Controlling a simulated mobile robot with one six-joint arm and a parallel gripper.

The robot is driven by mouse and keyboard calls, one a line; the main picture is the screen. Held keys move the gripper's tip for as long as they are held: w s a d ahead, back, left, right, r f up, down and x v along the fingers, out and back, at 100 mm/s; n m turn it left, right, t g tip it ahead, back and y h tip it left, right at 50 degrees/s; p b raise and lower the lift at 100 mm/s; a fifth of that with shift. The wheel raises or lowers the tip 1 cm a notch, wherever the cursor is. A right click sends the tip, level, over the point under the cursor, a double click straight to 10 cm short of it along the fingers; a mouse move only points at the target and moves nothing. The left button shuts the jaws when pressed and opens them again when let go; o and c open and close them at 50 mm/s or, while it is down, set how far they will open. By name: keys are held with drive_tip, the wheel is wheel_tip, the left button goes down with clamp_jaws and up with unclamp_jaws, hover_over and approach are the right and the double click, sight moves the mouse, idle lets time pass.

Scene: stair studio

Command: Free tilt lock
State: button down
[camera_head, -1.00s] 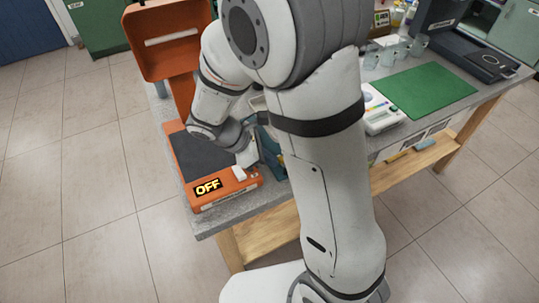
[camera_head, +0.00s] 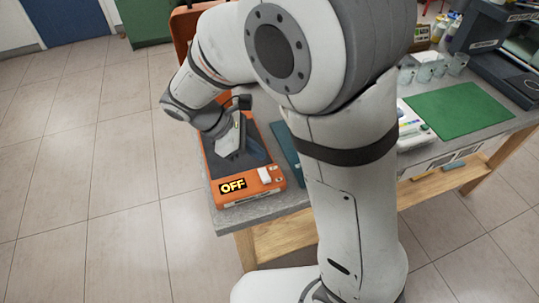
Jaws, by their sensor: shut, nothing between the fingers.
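An orange machine (camera_head: 246,197) sits at the near left corner of the table, with a lit "OFF" display (camera_head: 232,186) and a white switch (camera_head: 264,175) on its front. A dark flat plate (camera_head: 218,165) covers its top. Its raised orange upper part (camera_head: 182,30) stands behind, mostly hidden by my arm. My gripper (camera_head: 242,160) is shut and empty, low over the dark plate behind the display; I cannot tell whether it touches. I cannot make out a tilt lock; it may be hidden behind my arm.
A teal item (camera_head: 286,148) lies right of the machine, partly behind my arm. Further right are a white device (camera_head: 412,130), a green mat (camera_head: 460,110), several cups (camera_head: 430,68) and a dark machine (camera_head: 500,55). The floor at left is clear.

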drive_tip(key=shift+a+r, duration=0.2)
drive_tip(key=shift+r, duration=0.05)
drive_tip(key=s+d+r+m+t+y, duration=0.1)
drive_tip(key=s+d+r+m+y, duration=0.1)
drive_tip(key=s+d+m+y, duration=0.2)
drive_tip(key=s+d+r+m+t+y, duration=0.1)
drive_tip(key=s+d+r+m+y, duration=0.2)
drive_tip(key=d+m, duration=0.7)
drive_tip(key=s+m, duration=0.2)
drive_tip(key=m, duration=0.1)
drive_tip(key=shift+s+d+r+m+t+y, duration=0.25)
drive_tip(key=shift+d+r+m+t+y, duration=0.05)
drive_tip(key=shift+d+r+t+y, duration=0.1)
